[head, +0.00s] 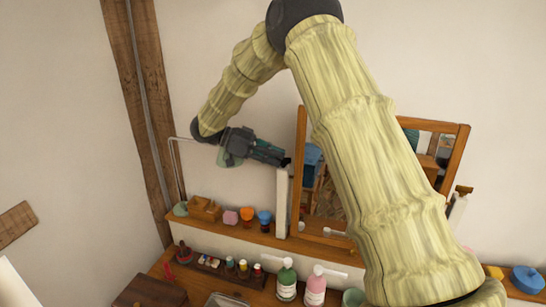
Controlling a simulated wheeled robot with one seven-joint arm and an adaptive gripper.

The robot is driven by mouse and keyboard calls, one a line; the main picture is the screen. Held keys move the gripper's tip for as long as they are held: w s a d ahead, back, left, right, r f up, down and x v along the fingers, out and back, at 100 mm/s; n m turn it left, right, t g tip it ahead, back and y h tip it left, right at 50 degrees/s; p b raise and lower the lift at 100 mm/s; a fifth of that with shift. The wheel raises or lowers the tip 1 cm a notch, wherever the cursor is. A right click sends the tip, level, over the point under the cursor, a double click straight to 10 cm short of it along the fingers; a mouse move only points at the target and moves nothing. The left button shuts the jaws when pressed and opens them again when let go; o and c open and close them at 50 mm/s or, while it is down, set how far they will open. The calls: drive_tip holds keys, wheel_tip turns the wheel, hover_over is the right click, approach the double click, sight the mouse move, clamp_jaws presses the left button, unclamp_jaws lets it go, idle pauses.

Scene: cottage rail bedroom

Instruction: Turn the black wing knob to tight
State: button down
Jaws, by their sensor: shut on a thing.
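My gripper (278,157), dark with teal parts, reaches in from the left to the top of a pale upright post (282,205). This post stands just left of a wood-framed mirror (300,135). My gripper is shut on a small dark piece at the post's top, which I take as the black wing knob (287,162). The fingers mostly cover the knob, so its wing angle and any tight marking cannot be read.
A wooden shelf (240,232) below holds small cups and a wooden box (205,208). Green (287,280) and pink (316,286) bottles stand lower in front. A thin curved metal rod (177,170) rises at left. The wall above the gripper is clear.

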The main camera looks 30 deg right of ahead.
drive_tip(key=shift+s+d+f, duration=0.1)
drive_tip(key=shift+s+f, duration=0.1)
drive_tip(key=shift+f, duration=0.15)
drive_tip(key=c, duration=1.6)
unclamp_jaws()
drive_tip(key=shift+d, duration=0.25)
drive_tip(key=shift+w+a+r, duration=0.1)
drive_tip(key=shift+a+r, duration=0.05)
drive_tip(key=shift+r, duration=0.05)
drive_tip(key=v, duration=1.2)
